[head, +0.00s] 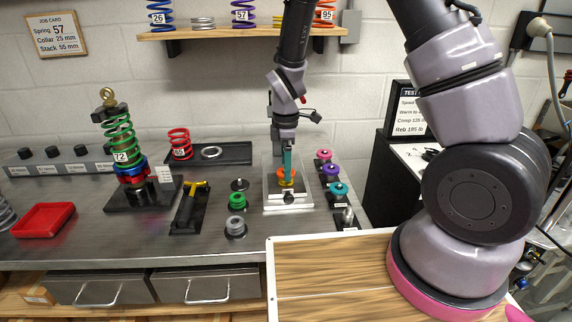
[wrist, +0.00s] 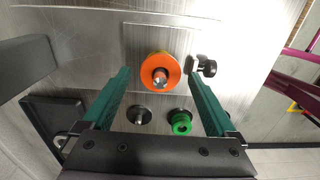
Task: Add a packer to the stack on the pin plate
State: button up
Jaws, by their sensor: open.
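The pin plate (head: 301,204) is a pale square plate near the bench's right end. An orange packer (wrist: 151,61) sits around its upright pin (wrist: 160,76), which shows through the hole. A yellow packer (head: 287,183) shows below the orange one in the head view. My gripper (head: 287,174) is over the stack, pointing down. In the wrist view its teal fingers (wrist: 158,72) are open, one on each side of the orange packer.
A yellow-handled tool (head: 192,189) and spring assembly (head: 122,150) stand farther left.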

jog(key=s+d+r+m+t+y, duration=0.1)
jog(key=d+r+m, duration=0.2)
jog(key=r, duration=0.6)
jog(key=s+d+r+m+t, duration=0.1)
jog(key=d+r+m, duration=0.3)
jog(key=r, duration=0.4)
jog(key=s+d+r+m+t+y, duration=0.1)
jog(key=s+d+r+m, duration=0.15)
jog(key=r, duration=0.65)
jog(key=s+d+r+m+t, duration=0.4)
jog(key=s+d+r+m, duration=0.4)
jog(key=m, duration=0.4)
jog(key=shift+s+d+r+m, duration=0.4)
jog(key=shift+s+r, duration=0.15)
jog(key=shift+s, duration=0.65)
